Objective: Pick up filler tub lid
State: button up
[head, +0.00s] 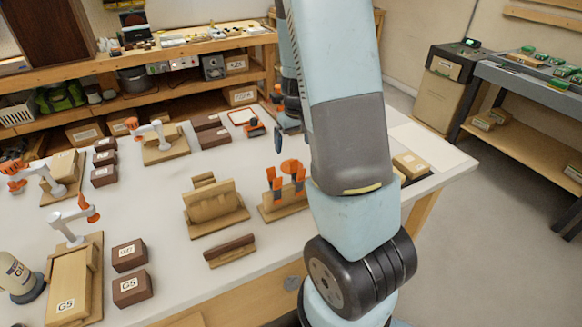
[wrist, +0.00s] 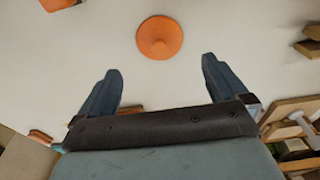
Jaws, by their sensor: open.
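The filler tub lid appears to be the round orange disc (wrist: 159,37) with a small raised centre, lying flat on the pale bench top in the wrist view. My gripper (wrist: 159,65) is open and empty, with its two dark fingers spread to either side below the lid in the picture. The lid lies beyond the fingertips, near the middle between them, and I see no contact.
A loaded shelf (head: 150,55) stands behind. Bare bench surrounds the lid in the wrist view.

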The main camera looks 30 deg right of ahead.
jog(key=shift+w+f, duration=0.15)
jog(key=shift+f, duration=1.3)
jog(key=shift+w+f, duration=0.2)
jog(key=shift+f, duration=1.25)
jog(key=shift+w+f, duration=0.15)
jog(key=shift+f, duration=1.3)
jog(key=c, duration=0.8)
